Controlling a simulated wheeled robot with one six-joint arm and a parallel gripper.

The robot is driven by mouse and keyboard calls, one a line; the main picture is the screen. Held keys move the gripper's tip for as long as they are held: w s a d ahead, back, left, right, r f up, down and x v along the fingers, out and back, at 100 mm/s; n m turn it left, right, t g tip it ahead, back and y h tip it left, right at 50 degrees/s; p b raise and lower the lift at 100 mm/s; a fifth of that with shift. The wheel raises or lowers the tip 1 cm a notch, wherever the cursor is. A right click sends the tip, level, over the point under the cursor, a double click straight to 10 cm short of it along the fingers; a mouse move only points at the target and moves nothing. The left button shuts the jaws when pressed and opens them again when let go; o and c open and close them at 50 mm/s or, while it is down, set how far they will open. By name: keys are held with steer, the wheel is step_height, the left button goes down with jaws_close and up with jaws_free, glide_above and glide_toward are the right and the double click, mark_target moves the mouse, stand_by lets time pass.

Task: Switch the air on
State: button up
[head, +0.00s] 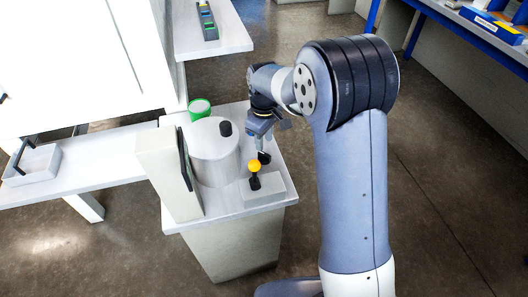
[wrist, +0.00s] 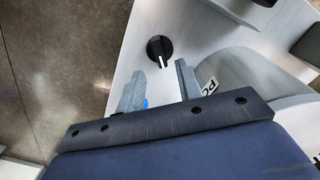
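A black round knob with a white pointer line (wrist: 159,50) is on the pale worktop, its line pointing toward my gripper in the wrist view. In the head view a dark piece (head: 264,157) shows just under my gripper (head: 263,146), probably this knob, partly hidden. My gripper also shows in the wrist view (wrist: 161,82); its two grey fingers are apart, with nothing held. The knob lies just beyond the fingertips, apparently not touched. A yellow ball-topped lever (head: 255,166) stands on a grey block (head: 270,190) in front. I cannot tell which control is for air.
A grey cylindrical pot (head: 215,165) with a black top knob (head: 225,128) stands left of my gripper, close to the fingers. An upright panel box (head: 165,175) is left of it, and a green-topped container (head: 199,108) behind. A tray (head: 32,165) lies far left.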

mark_target(264, 154)
step_height(264, 154, down, 6)
steer(key=shift+f, duration=0.2)
jaws_close()
stand_by(0.4)
